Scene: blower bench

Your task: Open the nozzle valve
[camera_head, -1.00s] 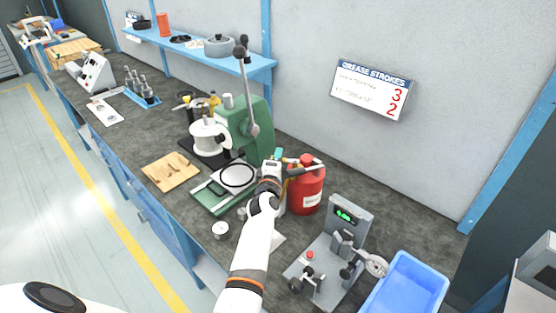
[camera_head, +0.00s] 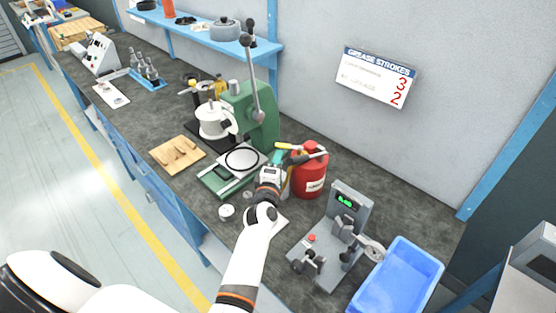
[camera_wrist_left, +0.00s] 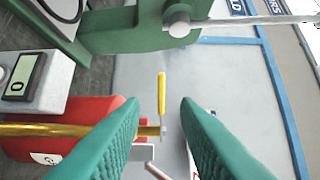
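The red canister (camera_head: 311,180) stands upright on the bench; its body (camera_wrist_left: 75,112) and a brass pipe (camera_wrist_left: 75,130) show in the left wrist view. A yellow lever (camera_wrist_left: 161,93) stands at the pipe's silver end, seen in the gap between my fingertips; I cannot tell whether they touch it. In the head view the yellow lever (camera_head: 288,146) shows above the canister's left side. My left gripper (camera_head: 278,156) is beside the canister's top left. Its green fingers (camera_wrist_left: 160,118) are apart and hold nothing. My right gripper is not in view.
A green press (camera_head: 255,115) stands behind and left of my gripper, with a scale (camera_head: 238,165) in front of it. A grey device with a display (camera_head: 340,235) and a blue bin (camera_head: 402,278) stand to the right. A wooden board (camera_head: 176,155) lies at the left.

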